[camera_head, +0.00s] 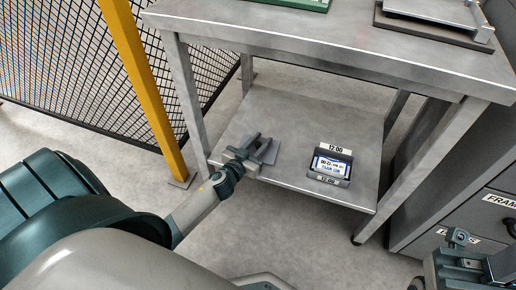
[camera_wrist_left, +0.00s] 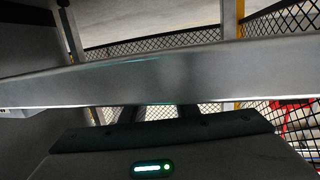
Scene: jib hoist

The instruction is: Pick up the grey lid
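A small flat grey piece (camera_head: 273,153), which may be the grey lid, shows just beside my left gripper over the lower shelf (camera_head: 285,115). It blends with the shelf, and I cannot tell whether it touches the gripper. My left gripper (camera_head: 257,145) has its two dark fingers apart, with nothing clear between them. In the left wrist view the fingers (camera_wrist_left: 158,113) are also apart, below a wide grey metal band that crosses the picture. My right gripper (camera_head: 460,242) is at the lower right, and its fingertips are hard to make out.
The tabletop (camera_head: 300,32) overhangs the shelf and carries a grey plate with a handle (camera_head: 435,12) and a green item (camera_head: 300,3). A yellow post (camera_head: 145,85), mesh fence and drawer cabinet (camera_head: 470,215) flank the table.

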